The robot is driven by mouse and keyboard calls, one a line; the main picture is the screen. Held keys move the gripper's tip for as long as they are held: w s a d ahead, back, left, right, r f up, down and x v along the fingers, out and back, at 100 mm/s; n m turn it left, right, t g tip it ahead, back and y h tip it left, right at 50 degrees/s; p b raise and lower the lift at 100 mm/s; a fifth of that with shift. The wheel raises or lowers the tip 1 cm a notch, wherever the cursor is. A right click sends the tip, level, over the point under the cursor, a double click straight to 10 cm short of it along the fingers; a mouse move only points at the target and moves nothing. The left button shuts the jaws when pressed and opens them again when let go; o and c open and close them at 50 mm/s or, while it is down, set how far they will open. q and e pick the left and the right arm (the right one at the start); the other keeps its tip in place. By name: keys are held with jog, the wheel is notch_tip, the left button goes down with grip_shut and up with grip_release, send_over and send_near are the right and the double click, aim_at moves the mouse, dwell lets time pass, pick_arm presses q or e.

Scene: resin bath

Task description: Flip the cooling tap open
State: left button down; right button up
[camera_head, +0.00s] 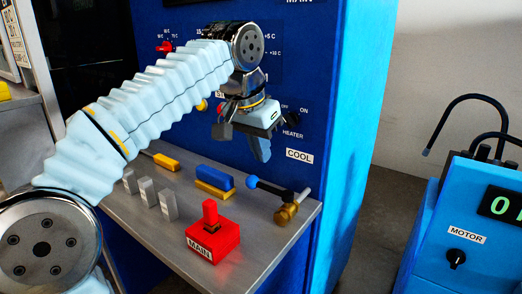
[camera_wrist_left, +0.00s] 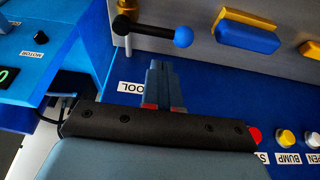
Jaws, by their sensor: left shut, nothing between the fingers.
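The cooling tap (camera_head: 287,213) stands at the right end of the grey shelf, with a brass body and a black lever ending in a blue ball (camera_head: 252,182). The lever points left, toward the shelf's middle. In the left wrist view the blue ball (camera_wrist_left: 183,37) and black lever show at the top, beyond my fingertips. A "COOL" label (camera_head: 299,155) is on the blue panel behind the tap. My left gripper (camera_head: 260,155) is shut and empty, fingers pointing down, above the tap and apart from it. My right gripper is not in view.
On the shelf (camera_head: 262,240) stand a red MAIN switch (camera_head: 213,238), a blue-and-yellow block (camera_head: 215,184), several grey blocks and a yellow-handled piece (camera_head: 166,161). The panel has knobs and buttons. A blue MOTOR unit (camera_head: 470,225) stands at the right, across a gap.

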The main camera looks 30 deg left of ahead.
aim_at(262, 184)
pick_arm(q)
jog(key=b+x, duration=0.1)
jog(key=x, duration=0.6)
jog(key=shift+s, duration=0.1)
jog(key=s+n, duration=0.1)
jog(key=n, duration=0.1)
jog(key=s+n+y, duration=0.1)
jog(key=n, duration=0.1)
jog(key=shift+s+r+y+p, duration=0.1)
jog(key=shift+y+p, duration=0.2)
jog(key=shift+p, duration=0.1)
jog(key=n, duration=0.1)
jog(key=s+n+y, duration=0.1)
jog(key=n, duration=0.1)
jog(key=s+n+g, duration=0.1)
jog(key=n, duration=0.1)
jog(key=shift+s+d+p, duration=0.15)
jog(key=shift+d+p, duration=0.15)
jog(key=shift+p, duration=0.05)
jog(key=shift+s+d, duration=0.75)
jog(key=shift+s, duration=0.15)
jog(key=shift+s+d, duration=0.45)
jog(key=shift+d, duration=0.35)
jog(key=shift+d+p, duration=0.15)
jog(key=shift+p, duration=0.15)
jog(key=shift+s+d, duration=0.1)
jog(key=shift+d, duration=0.15)
